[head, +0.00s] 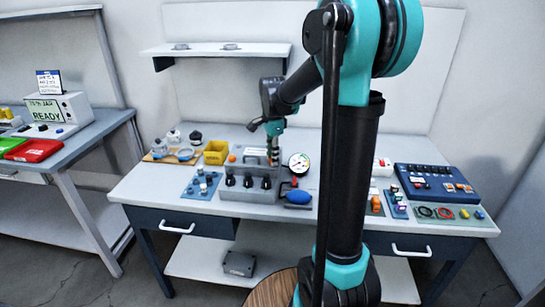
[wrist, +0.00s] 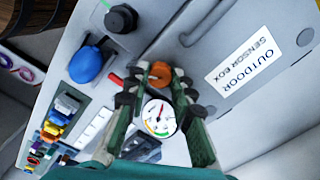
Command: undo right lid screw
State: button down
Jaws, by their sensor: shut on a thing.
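The grey sensor box (head: 235,193) stands on the middle of the workbench. Its lid (wrist: 225,45) carries a white label reading "OUTDOOR SENSOR BOX" in the wrist view. An orange left screw (head: 232,158) shows on the lid in the head view. The orange right lid screw (wrist: 160,72) sits between the fingertips of my gripper (wrist: 156,80), which is shut on it at the lid's edge. In the head view my gripper (head: 273,156) points down at the right end of the box, and its fingers hide that screw.
A round gauge (head: 299,163) and a blue bulb (head: 298,197) stand close to the right of the box. Black knobs (head: 248,182) line its front. A yellow bin (head: 216,152) stands behind left, a blue panel (head: 437,183) at the right.

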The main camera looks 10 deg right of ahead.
jog(key=n, duration=2.2)
jog(key=shift+n, duration=0.4)
jog(key=n, duration=0.3)
jog(key=shift+n, duration=2.1)
